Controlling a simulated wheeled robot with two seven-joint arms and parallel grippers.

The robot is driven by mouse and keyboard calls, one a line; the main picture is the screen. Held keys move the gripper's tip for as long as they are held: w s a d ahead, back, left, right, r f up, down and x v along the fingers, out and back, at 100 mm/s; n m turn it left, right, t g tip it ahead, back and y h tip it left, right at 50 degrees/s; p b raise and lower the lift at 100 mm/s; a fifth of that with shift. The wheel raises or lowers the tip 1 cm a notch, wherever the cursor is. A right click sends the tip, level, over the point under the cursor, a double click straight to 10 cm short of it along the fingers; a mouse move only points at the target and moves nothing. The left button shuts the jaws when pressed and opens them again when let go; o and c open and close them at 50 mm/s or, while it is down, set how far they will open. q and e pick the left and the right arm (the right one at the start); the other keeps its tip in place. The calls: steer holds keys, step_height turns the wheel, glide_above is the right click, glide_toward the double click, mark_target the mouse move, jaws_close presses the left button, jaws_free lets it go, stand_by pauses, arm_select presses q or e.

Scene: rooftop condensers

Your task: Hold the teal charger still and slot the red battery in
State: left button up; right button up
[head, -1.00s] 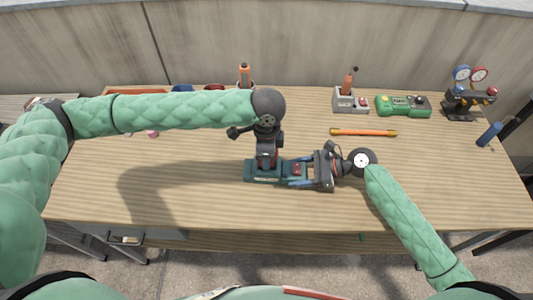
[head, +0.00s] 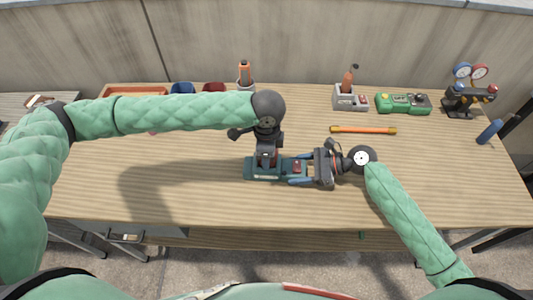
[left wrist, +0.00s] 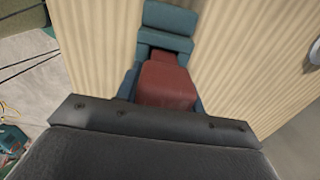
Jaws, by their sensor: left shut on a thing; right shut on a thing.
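The teal charger (head: 265,176) lies on the workbench near the middle, and a teal block of it shows at the top of the left wrist view (left wrist: 168,20). My left gripper (head: 267,160) points down over the charger's left part.
An orange rod (head: 363,130) lies behind the charger. At the back stand a grey holder (head: 350,98), a green device (head: 403,103) and a gauge set (head: 468,97). An orange tray (head: 135,91) and cups are partly behind my left arm. The front bench is clear.

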arm_select(q)
steer(key=shift+f, duration=0.2)
steer(key=shift+r, duration=2.5)
steer(key=shift+f, duration=0.25)
steer(key=shift+f, duration=1.2)
steer(key=shift+f, duration=1.1)
steer(key=o, duration=1.2)
step_height(320, 180, up, 12)
